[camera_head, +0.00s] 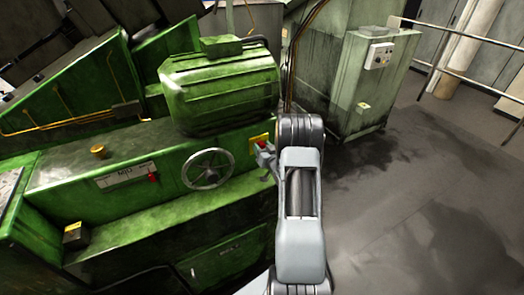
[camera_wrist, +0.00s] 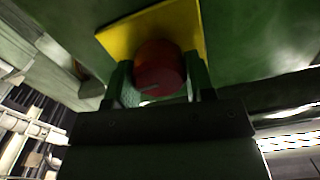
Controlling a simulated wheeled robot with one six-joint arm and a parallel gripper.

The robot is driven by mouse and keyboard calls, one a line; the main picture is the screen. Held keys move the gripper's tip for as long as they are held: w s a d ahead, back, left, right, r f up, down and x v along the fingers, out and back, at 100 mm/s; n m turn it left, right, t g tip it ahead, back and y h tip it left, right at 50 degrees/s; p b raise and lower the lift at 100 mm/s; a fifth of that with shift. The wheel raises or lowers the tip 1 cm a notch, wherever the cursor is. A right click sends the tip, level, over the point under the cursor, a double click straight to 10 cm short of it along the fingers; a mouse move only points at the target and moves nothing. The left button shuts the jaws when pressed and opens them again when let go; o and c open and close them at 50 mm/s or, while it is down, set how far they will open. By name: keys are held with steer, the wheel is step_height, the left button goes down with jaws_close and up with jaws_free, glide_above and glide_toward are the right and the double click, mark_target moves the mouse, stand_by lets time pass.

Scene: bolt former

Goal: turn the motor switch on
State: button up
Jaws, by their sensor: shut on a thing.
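The motor switch is a red round knob (camera_wrist: 160,70) on a yellow plate (camera_wrist: 115,38), seen close up in the wrist view. A pale mark shows on the knob's face, toward its lower left. My gripper (camera_wrist: 160,82) has one finger on each side of the knob and is shut on it. In the head view the yellow plate (camera_head: 260,138) is on the green machine, right of the handwheel, and my gripper (camera_head: 264,149) reaches it from the right. My arm and gripper hide part of the switch there.
A green motor housing (camera_head: 222,90) sits just above the switch. A spoked handwheel (camera_head: 208,169) and a small red part (camera_head: 153,177) are to the left. A grey-green cabinet (camera_head: 340,85) stands behind. The floor at right (camera_head: 430,200) is clear, with railings beyond.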

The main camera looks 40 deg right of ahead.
steer(key=n+b, duration=0.2)
steer(key=b, duration=0.2)
steer(key=f+n+b, duration=0.1)
steer(key=n+b, duration=0.1)
steer(key=b, duration=0.2)
steer(key=n+b, duration=0.5)
steer(key=b, duration=0.5)
steer(key=shift+a+n, duration=0.15)
steer(key=shift+n, duration=0.25)
steer(key=n+b, duration=0.5)
steer(key=b, duration=0.3)
steer(key=shift+a+r, duration=0.1)
steer(key=shift+r, duration=0.05)
steer(key=n+b, duration=0.2)
steer(key=shift+r+b, duration=0.15)
steer(key=shift+b, duration=0.2)
steer(key=shift+r+n, duration=0.1)
steer(key=shift+n, duration=0.2)
steer(key=o, duration=0.9)
